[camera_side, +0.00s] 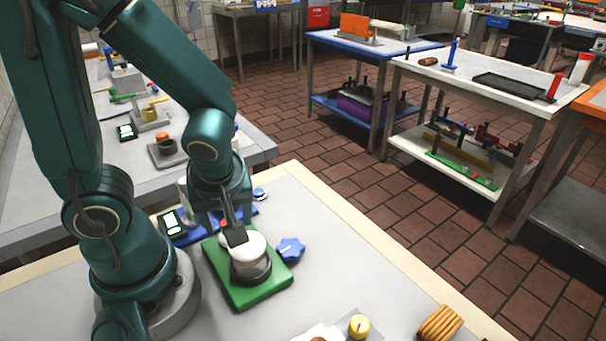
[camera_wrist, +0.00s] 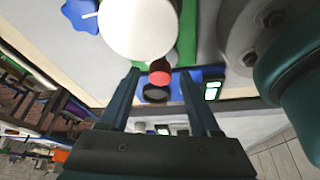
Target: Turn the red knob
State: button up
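The red knob (camera_wrist: 160,77) shows in the wrist view between my fingertips, beside a black round part (camera_wrist: 155,94). Only a sliver of red (camera_side: 224,224) shows in the side view, behind my fingers. My gripper (camera_wrist: 159,74) is open, with one finger on each side of the red knob in the picture. I cannot tell whether either finger touches it. In the side view, my gripper (camera_side: 236,230) points down at the back edge of a white-topped round pot (camera_side: 250,268). A blue base with a small lit display (camera_side: 172,222) is behind it.
The pot stands on a green board (camera_side: 222,280), with a blue star-shaped knob (camera_side: 290,249) at its right. The white round top (camera_wrist: 138,28) is close to my fingertips. A yellow piece (camera_side: 358,326) and a stack of biscuits (camera_side: 439,323) lie at the front right.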

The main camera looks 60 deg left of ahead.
jog(key=shift+d+r, duration=0.15)
jog(key=shift+r, duration=0.4)
jog(key=shift+v, duration=2)
jog(key=shift+r, duration=0.1)
notch_tip(320, 180, up, 5)
jog(key=w+n+g, duration=0.1)
jog(key=n+g, duration=0.1)
jog(key=n, duration=0.4)
jog(key=shift+d+f+x, duration=0.1)
jog(key=shift+d+x, duration=0.2)
jog(key=shift+x, duration=1.35)
jog(key=shift+d+f+x, duration=0.15)
jog(key=shift+d+x, duration=0.15)
jog(key=shift+x, duration=1.35)
jog(key=shift+d+f+x, duration=0.1)
jog(key=shift+d+x, duration=0.2)
jog(key=shift+x, duration=1.4)
jog(key=shift+w, duration=0.2)
